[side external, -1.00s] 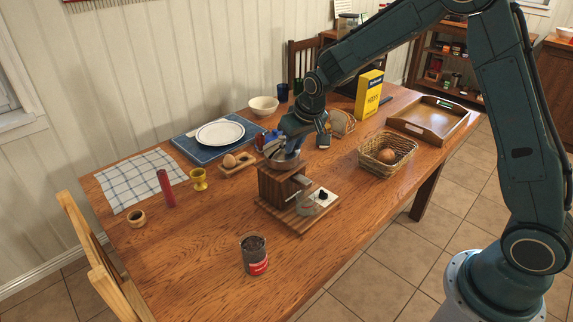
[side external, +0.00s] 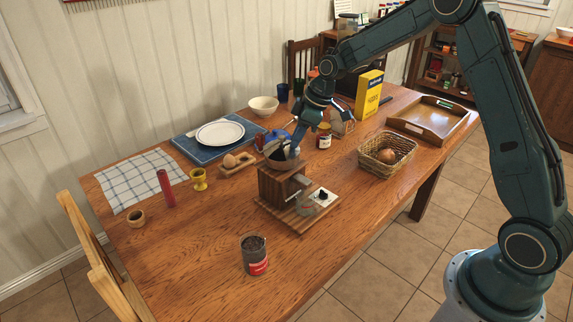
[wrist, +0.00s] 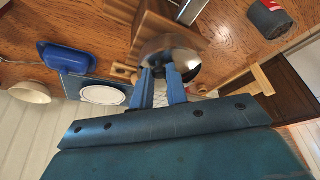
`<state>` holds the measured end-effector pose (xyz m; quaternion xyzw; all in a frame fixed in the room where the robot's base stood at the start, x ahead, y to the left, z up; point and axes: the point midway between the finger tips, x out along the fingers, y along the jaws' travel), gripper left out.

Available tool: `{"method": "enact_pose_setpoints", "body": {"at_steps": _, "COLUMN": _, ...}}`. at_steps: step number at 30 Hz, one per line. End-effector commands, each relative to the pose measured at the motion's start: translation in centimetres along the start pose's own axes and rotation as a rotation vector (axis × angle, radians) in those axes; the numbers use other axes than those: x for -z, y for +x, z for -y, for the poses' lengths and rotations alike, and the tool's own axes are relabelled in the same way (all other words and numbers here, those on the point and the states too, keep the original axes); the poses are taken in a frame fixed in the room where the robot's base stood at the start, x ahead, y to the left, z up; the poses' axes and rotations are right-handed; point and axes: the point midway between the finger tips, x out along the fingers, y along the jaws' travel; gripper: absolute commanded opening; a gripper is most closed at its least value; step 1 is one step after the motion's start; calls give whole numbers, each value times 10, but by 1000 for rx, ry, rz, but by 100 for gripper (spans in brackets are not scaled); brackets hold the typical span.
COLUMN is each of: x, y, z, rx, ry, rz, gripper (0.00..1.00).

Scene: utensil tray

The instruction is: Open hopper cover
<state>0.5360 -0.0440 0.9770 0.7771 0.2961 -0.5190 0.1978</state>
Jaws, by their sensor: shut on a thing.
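A wooden coffee grinder (side external: 284,188) stands on the table on a striped board. Its round metal hopper (side external: 272,157) is on top, and a dark area shows in it beside my fingers. My gripper (side external: 295,150) comes down from the upper right, its fingertips at the right side of the hopper top. In the wrist view my blue fingers (wrist: 161,76) are close together against the shiny metal hopper cover (wrist: 172,46), shut on its edge. The fingers hide the exact contact, and I cannot tell how far the cover is turned.
A jar (side external: 324,137), a blue butter dish (side external: 276,136) and an egg holder (side external: 238,166) stand near the grinder. A wicker basket (side external: 403,146) is to the right, and a tin can (side external: 254,256) is in front.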

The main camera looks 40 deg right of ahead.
Motion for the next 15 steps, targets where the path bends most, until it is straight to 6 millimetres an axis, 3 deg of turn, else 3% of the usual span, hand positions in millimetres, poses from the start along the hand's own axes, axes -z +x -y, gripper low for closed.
{"method": "enact_pose_setpoints", "body": {"at_steps": 15, "x": 1, "y": 0, "z": -5, "rx": 39, "ry": -96, "rz": 0, "gripper": 0}}
